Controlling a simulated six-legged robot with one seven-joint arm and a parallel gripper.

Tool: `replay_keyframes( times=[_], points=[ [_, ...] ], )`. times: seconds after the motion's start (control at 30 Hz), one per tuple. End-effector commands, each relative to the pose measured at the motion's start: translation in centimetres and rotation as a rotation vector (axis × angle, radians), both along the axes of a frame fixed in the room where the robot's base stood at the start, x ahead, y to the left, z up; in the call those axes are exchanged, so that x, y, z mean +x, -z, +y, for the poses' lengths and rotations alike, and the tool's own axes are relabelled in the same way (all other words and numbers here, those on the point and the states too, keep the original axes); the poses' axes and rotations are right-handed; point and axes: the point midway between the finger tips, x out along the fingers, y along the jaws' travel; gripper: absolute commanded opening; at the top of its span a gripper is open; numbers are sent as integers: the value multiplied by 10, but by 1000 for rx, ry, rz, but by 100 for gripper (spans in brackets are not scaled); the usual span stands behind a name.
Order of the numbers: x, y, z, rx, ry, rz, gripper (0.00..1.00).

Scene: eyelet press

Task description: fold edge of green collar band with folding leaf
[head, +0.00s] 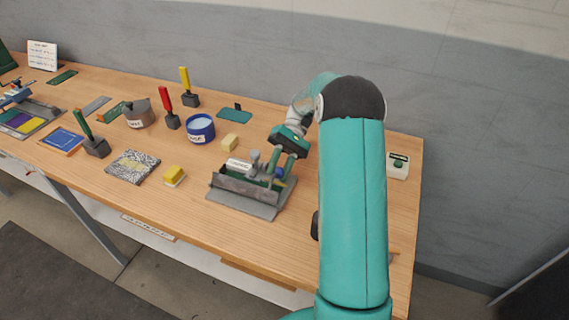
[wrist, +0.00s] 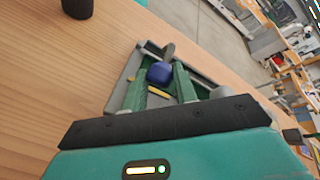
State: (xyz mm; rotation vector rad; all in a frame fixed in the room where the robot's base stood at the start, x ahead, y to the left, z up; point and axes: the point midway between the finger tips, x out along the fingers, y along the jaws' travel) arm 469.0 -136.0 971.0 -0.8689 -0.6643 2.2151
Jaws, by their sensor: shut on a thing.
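The folding press (head: 262,209) is a grey fixture with a flat base plate and an upright grey leaf (head: 240,189) along its front. My gripper (head: 281,168) reaches down at the press's right end. In the wrist view, the green fingers of my gripper (wrist: 160,82) are shut on a blue knob (wrist: 160,73), which seems to belong to the folding leaf. A dark green strip (head: 262,177) shows inside the press, probably the collar band; my fingers and the leaf hide much of it, and I cannot tell whether its edge is folded.
A yellow block (head: 174,175), a cream block (head: 230,142), a blue-rimmed pot (head: 200,129) and a grey pot (head: 139,115) stand left of the press. A flat green piece (head: 235,116) lies behind. A small white box (head: 398,166) is at right. The wooden table front is clear.

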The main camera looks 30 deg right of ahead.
Motion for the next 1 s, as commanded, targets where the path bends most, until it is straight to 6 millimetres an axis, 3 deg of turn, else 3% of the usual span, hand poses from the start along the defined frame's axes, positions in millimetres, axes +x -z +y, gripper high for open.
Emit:
replay_keyframes(
  times=[1.0],
  points=[
    [-1,9,-5,71,4,65,0]
  ],
)
